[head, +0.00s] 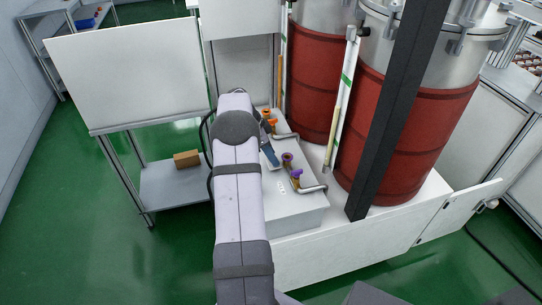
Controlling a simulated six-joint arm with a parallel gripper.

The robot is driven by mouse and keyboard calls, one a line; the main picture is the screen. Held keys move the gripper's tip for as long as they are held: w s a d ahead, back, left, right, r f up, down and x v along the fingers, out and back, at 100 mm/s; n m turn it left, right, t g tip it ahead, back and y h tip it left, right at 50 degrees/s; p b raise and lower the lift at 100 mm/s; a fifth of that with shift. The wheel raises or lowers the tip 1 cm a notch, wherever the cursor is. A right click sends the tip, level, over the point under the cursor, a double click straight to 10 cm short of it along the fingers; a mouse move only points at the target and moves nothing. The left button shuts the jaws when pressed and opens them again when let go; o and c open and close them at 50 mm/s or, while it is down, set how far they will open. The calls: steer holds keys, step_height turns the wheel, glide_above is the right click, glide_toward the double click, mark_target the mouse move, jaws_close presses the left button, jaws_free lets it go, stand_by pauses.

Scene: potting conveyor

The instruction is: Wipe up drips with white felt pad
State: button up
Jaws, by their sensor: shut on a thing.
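My arm rises through the middle of the head view and hides what lies behind it. The jaws of my gripper do not show. A blue-grey piece (270,156) with a dark upper part shows just right of the arm, over the light grey box. I cannot tell whether it belongs to my gripper or to something else. No white felt pad can be made out, and no drips can be made out. On the box (300,208) are orange-topped valve fittings (271,122), a brown fitting (288,158), a purple-topped fitting (296,176) and bent metal pipes (313,188).
Two large red-banded drums (412,135) stand behind and right of the box. A dark post (398,110) crosses the right one. Upright gauge tubes (342,100) stand before the drums. At left, a cardboard box (187,159) sits on a low shelf (172,190) below a white panel (130,75).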

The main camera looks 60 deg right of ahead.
steer(key=shift+r+p, duration=1)
steer(key=shift+r, duration=1.2)
steer(key=shift+r+p, duration=0.85)
steer(key=shift+r, duration=0.65)
steer(key=shift+w, duration=0.1)
